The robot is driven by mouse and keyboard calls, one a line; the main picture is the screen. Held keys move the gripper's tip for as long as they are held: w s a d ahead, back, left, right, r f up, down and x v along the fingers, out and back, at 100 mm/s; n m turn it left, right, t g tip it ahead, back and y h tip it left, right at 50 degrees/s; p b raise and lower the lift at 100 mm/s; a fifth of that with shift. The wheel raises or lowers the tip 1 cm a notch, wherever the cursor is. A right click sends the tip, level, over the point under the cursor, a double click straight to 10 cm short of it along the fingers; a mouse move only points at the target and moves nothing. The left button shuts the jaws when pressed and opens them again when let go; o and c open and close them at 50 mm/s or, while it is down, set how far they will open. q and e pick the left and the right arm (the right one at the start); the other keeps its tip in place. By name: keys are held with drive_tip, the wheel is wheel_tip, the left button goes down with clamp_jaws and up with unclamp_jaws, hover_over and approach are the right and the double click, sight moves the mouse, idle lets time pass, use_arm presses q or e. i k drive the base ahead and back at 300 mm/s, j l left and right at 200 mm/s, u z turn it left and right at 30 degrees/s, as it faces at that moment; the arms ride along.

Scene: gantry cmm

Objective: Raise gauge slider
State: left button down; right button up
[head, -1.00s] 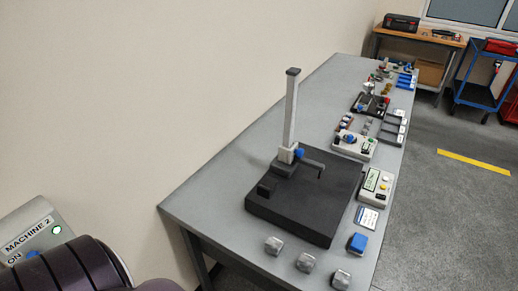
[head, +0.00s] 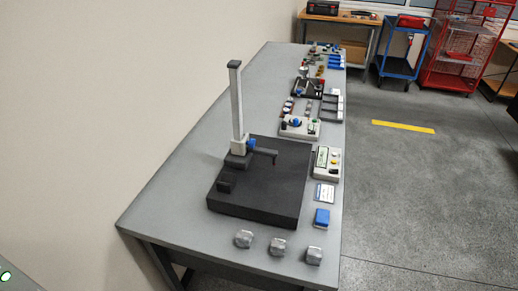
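The height gauge stands near the front end of the grey bench, with an upright light-grey column (head: 237,105) on a black plate (head: 254,199). Its slider (head: 239,146) is low on the column, close above the dark foot. Neither of my grippers is in view.
On the grey bench (head: 160,218) lie several metal blocks (head: 278,246), a blue block (head: 321,218), a card (head: 325,193) and a control box (head: 327,163). More parts and trays stand farther back. The floor (head: 415,200) right of the bench is clear. A wall borders the left.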

sight(238, 148)
drive_tip(key=l+z, duration=0.1)
drive_tip(key=l, duration=0.55)
drive_tip(key=l+z, duration=0.1)
drive_tip(key=l, duration=0.5)
drive_tip(key=i+l, duration=0.15)
drive_tip(key=l, duration=0.5)
drive_tip(key=l+z, duration=0.15)
drive_tip(key=l, duration=0.5)
drive_tip(key=i, duration=0.05)
